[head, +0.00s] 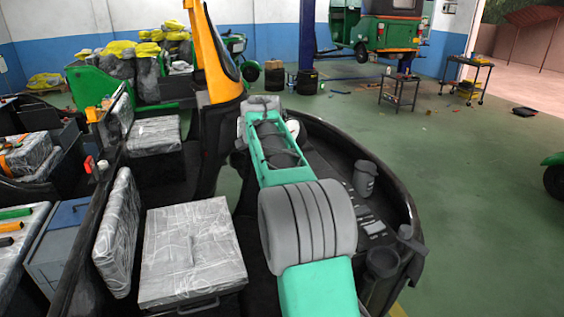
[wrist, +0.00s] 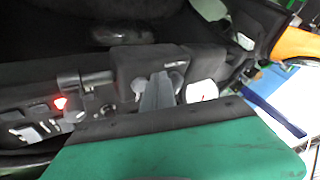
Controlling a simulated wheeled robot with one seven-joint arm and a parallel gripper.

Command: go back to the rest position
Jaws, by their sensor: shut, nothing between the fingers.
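My green and grey arm stretches forward over the rickshaw's dark dashboard in the head view. Its far end is near the base of the yellow front pillar, and the fingers cannot be made out there. In the wrist view my gripper (wrist: 160,78) shows as narrow grey fingers beyond a green housing. The fingers are shut and empty, in front of a black dashboard box (wrist: 150,62). A white round gauge (wrist: 201,92) is just right of them, and a red light (wrist: 60,103) glows to the left. Whether the fingers touch the dashboard cannot be told.
The yellow pillar (head: 212,55) rises beside my arm's far end. Plastic-wrapped seats (head: 190,250) lie to the left. A cup-like container (head: 364,178) stands on the dark curved rim at right. A green rickshaw (head: 385,35) is raised at the back. Green floor is open on the right.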

